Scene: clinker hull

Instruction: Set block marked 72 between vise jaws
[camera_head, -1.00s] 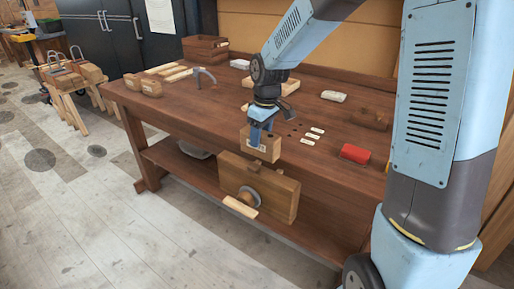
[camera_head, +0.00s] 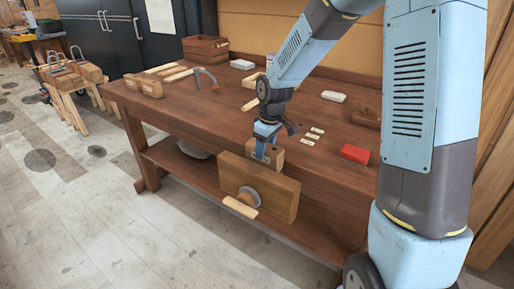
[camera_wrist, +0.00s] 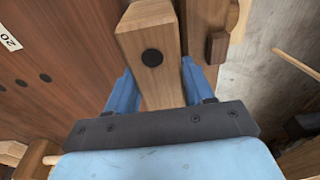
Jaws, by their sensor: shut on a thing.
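My gripper (camera_head: 265,147) is shut on a wooden block (camera_head: 279,159) at the front edge of the bench, directly over the vise. In the wrist view, the block (camera_wrist: 150,60) stands between the two blue fingers, with a dark round spot on its end. A pale label shows on its side in the head view, too small to read. The vise's wooden front jaw (camera_head: 282,197) hangs at the bench front, with a round hub and light handle (camera_head: 240,207). The block's lower part is hidden behind the front jaw's top edge. I cannot tell how deep it sits in the gap.
A red block (camera_head: 355,153), several pale labels (camera_head: 311,137) and a white object (camera_head: 333,96) lie on the bench (camera_head: 215,115) to the right and behind. Wooden blocks (camera_head: 150,88) and a clamp-like tool (camera_head: 207,77) are at the left. A lower shelf runs below.

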